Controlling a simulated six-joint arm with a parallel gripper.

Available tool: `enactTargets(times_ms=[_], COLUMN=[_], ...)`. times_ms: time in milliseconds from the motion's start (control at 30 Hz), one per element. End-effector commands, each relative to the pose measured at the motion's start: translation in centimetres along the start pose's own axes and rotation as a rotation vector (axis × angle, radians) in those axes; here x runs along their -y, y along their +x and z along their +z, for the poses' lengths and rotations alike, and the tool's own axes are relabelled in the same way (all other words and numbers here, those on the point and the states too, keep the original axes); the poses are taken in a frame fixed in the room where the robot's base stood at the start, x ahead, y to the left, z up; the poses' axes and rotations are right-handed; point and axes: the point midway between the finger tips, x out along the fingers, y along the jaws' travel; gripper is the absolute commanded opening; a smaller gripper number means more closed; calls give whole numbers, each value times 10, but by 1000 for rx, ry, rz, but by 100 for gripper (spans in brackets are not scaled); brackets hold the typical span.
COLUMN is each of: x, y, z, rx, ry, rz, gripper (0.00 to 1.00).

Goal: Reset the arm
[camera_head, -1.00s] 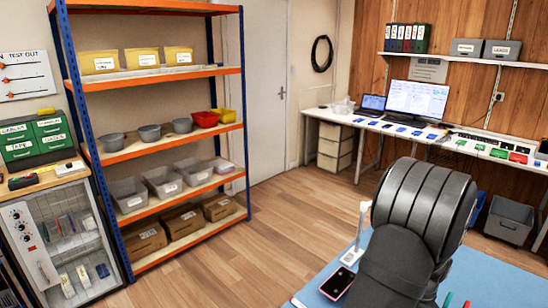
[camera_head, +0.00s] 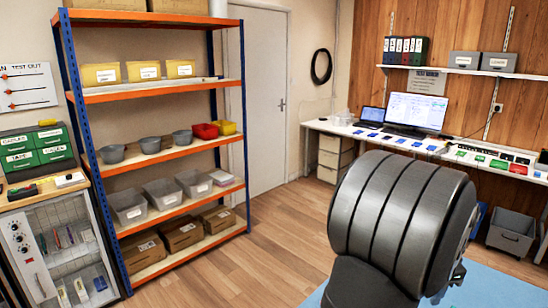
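My own arm fills the lower right of the head view as a large dark grey ribbed joint with a black link below it. My gripper is not in view. Part of a light blue work surface (camera_head: 486,290) shows beside and behind my arm at the bottom right. Most of that surface is hidden by the arm or lies below the picture's edge.
A shelf rack with blue posts and orange shelves (camera_head: 160,96) stands at the left, holding bins and boxes. A glass-fronted cabinet (camera_head: 70,240) is left of it. A white desk (camera_head: 345,131) with screens runs along the right wall. Wooden floor (camera_head: 265,250) between is clear.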

Motion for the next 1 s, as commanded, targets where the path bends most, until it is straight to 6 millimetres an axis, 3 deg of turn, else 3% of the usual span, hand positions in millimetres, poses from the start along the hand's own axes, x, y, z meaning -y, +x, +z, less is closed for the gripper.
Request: enactTargets(times_ms=[600,1000], x=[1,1], y=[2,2], z=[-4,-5], rx=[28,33], ry=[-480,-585], rz=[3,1], gripper=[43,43])
